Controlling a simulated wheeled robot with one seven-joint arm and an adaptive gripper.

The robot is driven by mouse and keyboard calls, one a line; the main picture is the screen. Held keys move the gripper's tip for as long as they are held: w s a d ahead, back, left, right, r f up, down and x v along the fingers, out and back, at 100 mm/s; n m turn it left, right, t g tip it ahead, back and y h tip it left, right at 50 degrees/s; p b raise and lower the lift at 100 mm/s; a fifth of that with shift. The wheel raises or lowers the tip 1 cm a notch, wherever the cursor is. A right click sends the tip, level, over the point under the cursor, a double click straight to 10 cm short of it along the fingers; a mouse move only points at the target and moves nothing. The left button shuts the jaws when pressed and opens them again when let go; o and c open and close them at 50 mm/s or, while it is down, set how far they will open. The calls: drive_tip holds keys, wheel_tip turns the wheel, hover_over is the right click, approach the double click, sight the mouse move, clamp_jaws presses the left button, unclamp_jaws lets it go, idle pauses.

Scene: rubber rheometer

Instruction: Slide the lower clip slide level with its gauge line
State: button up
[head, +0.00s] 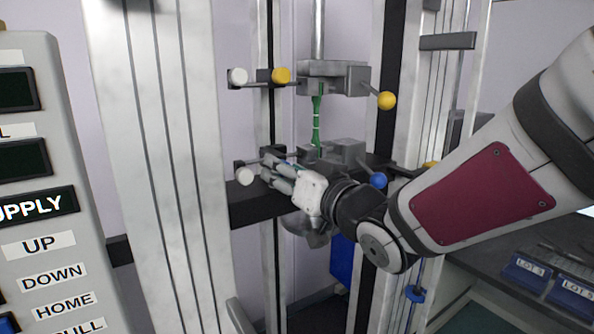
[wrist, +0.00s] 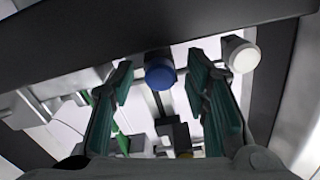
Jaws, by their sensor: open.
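The green test strip (head: 316,118) stands upright between the upper clamp (head: 334,77) and the lower clamp (head: 345,151), with pale gauge marks across it. My gripper (head: 272,172) is at the lower clip, left of the lower clamp, and hides most of it in the head view. In the wrist view my gripper (wrist: 159,78) is open, its two green fingers on either side of a blue knob (wrist: 160,72), apparently the lower clip slide's. I cannot tell whether they touch it. A white knob (head: 245,176) is at the left; a white knob also shows in the wrist view (wrist: 240,53).
The upper clip has a white knob (head: 238,76) and a yellow knob (head: 281,75). A yellow ball handle (head: 386,100) and a blue ball handle (head: 377,180) stick out right of the clamps. A control panel (head: 40,200) stands at left, frame columns (head: 160,150) beside it.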

clamp_jaws()
drive_tip(key=shift+r+p, duration=1.25)
drive_tip(key=shift+r, duration=1.25)
unclamp_jaws()
drive_tip(key=shift+f, duration=0.1)
drive_tip(key=v, duration=0.7)
drive_tip(key=shift+s+d, duration=0.15)
drive_tip(key=shift+s, duration=0.1)
